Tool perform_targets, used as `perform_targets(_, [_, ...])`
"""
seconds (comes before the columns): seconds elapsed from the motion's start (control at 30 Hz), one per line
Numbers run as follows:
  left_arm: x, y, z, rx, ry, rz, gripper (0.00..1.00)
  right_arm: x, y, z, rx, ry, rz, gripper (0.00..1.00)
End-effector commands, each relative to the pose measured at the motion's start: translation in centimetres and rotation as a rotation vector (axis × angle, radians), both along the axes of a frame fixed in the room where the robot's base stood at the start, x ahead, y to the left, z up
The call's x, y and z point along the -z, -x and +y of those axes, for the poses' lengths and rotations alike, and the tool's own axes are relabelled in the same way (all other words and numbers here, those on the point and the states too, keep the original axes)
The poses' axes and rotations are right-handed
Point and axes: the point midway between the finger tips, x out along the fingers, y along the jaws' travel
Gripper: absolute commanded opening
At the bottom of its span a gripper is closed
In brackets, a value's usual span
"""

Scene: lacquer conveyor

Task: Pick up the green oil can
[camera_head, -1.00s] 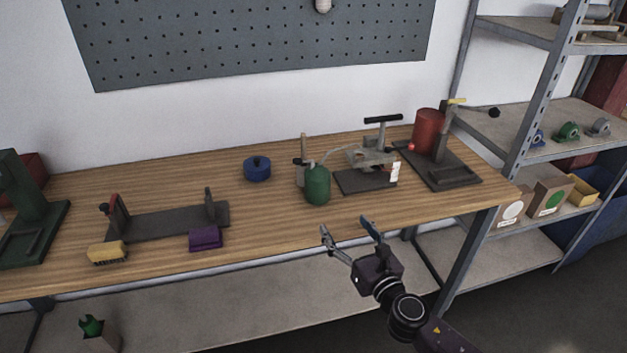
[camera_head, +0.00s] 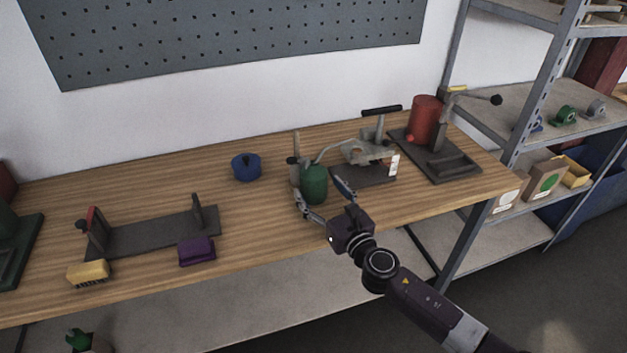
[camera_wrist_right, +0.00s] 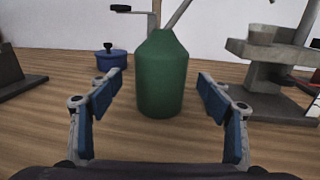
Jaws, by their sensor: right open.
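The green oil can (camera_head: 314,184) stands upright on the wooden workbench, with a thin spout rising toward the upper right. My right gripper (camera_head: 321,200) is open at the can's near side, its fingers to the left and right of it. In the right wrist view the can (camera_wrist_right: 162,78) stands centred between the two blue-padded fingers of the right gripper (camera_wrist_right: 163,105), with gaps on both sides. My left gripper is not in view.
A grey clamp device (camera_head: 366,152) stands close behind and right of the can. A blue lidded pot (camera_head: 246,167) is to its left. A red cylinder on a dark stand (camera_head: 425,119) is farther right. A purple block (camera_head: 197,251) and yellow brush (camera_head: 88,271) lie near the front edge.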

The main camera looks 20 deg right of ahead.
Motion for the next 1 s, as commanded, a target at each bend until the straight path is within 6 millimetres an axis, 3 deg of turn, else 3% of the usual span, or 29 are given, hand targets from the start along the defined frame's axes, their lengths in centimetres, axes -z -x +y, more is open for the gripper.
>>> perform_targets(0.23, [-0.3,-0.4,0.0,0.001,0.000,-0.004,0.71,-0.2,-3.3,0.5,0.000,-0.002,-0.001,0.72])
perform_targets(0.57, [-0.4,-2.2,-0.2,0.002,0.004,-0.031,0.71,-0.1,-3.7,0.5,0.000,-0.001,0.000,0.71])
perform_targets(1.0, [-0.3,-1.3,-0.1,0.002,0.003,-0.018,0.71,-0.1,-3.7,0.5,0.000,-0.001,0.000,0.22])
